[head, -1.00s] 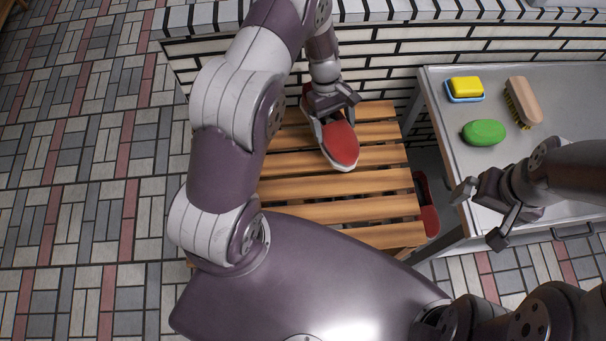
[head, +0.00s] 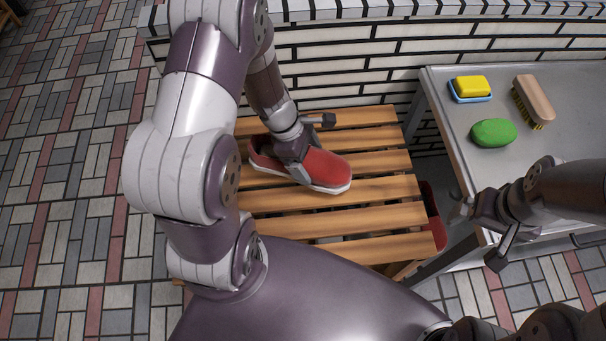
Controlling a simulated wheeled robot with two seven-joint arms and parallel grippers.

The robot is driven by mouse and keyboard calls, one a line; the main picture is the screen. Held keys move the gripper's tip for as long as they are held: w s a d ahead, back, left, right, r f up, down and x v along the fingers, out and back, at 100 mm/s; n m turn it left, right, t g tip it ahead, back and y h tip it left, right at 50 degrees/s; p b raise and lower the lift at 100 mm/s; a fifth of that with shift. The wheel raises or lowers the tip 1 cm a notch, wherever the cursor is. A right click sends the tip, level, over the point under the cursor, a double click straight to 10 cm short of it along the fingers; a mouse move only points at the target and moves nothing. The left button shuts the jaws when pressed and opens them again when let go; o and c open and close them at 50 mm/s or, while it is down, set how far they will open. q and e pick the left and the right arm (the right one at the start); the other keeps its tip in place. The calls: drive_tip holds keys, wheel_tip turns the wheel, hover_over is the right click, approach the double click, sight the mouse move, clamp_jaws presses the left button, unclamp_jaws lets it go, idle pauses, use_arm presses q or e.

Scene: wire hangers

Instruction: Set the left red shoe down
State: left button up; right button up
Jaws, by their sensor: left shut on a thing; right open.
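A red shoe (head: 326,168) with a white sole is on or just over the slatted wooden bench (head: 375,216), its toe pointing right and slightly toward me. I cannot tell whether the sole touches the slats. My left gripper (head: 300,165) is shut on the shoe near its middle and hides part of its upper. A second red thing (head: 434,215), perhaps the other shoe, shows low beside the bench's right end, mostly hidden. My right gripper (head: 482,232) is open and empty in front of the grey table.
The grey table (head: 445,95) at right holds a yellow sponge (head: 472,87) in a blue dish, a green soap (head: 493,133) and a brush (head: 534,101). A white brick wall (head: 350,60) stands behind the bench. The bench's front and right slats are clear.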

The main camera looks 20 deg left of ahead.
use_arm(q)
drive_tip(key=shift+s+a+f, duration=0.3)
drive_tip(key=shift+s+f, duration=0.3)
drive_tip(key=shift+s, duration=0.1)
wheel_tip(320, 180, down, 4)
drive_tip(key=shift+r+b, duration=0.1)
drive_tip(key=shift+b, duration=0.9)
drive_tip(key=shift+r, duration=0.1)
drive_tip(key=o, duration=1)
drive_tip(key=p+v, duration=0.4)
drive_tip(key=v, duration=0.7)
drive_tip(key=shift+a+r+p, duration=0.1)
drive_tip(key=shift+r+p, duration=0.2)
drive_tip(key=shift+p, duration=0.1)
drive_tip(key=r+m, duration=0.1)
drive_tip(key=m, duration=0.1)
drive_tip(key=s+d+r+m+y, duration=0.1)
drive_tip(key=m, duration=0.2)
drive_tip(key=d+r+m+y, duration=0.1)
drive_tip(key=r+m, duration=0.1)
drive_tip(key=m, duration=0.1)
drive_tip(key=shift+s+g, duration=0.3)
wheel_tip(320, 180, up, 15)
drive_tip(key=s+d+m+t+y+p, duration=0.1)
drive_tip(key=s+d+m+y+p, duration=0.1)
drive_tip(key=m+p, duration=0.8)
drive_tip(key=shift+s+d+m+p, duration=0.15)
drive_tip(key=shift+d+m+p, duration=0.15)
drive_tip(key=shift+m, duration=0.7)
